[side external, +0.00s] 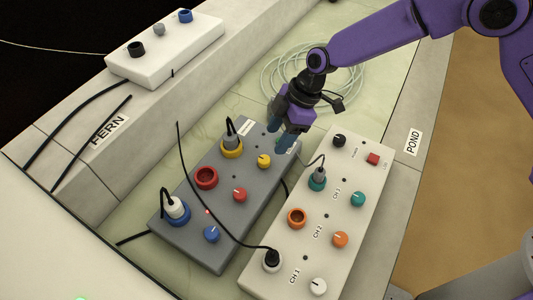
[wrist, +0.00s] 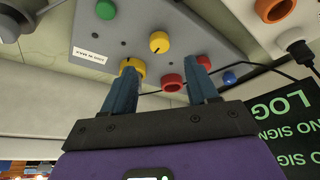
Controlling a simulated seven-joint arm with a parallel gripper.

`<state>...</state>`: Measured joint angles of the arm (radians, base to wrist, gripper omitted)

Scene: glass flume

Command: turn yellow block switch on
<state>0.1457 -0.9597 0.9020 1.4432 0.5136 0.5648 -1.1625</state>
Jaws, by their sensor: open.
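A grey control box (side external: 219,250) lies on the pale floor of the flume. Near its far end is a yellow knob (side external: 264,161) with a pointer line, beside a yellow-ringed socket (side external: 232,148) holding a plug. In the wrist view, the yellow knob (wrist: 159,42) and the yellow ring (wrist: 133,68) show beyond the fingers. My gripper (side external: 281,143) is open and empty above the far end of the box. Its blue fingers show apart in the wrist view (wrist: 165,68). I cannot tell whether they touch anything. A green knob (wrist: 105,10) is mostly hidden behind my gripper in the side view.
The grey box also has red (side external: 240,194) and blue (side external: 212,233) knobs. A white box (side external: 335,266) with knobs and cables stands close on the right. A loose black cable crosses both boxes. Coiled pale hose (side external: 275,70) lies behind. A smaller white box (side external: 165,52) sits on the left ledge.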

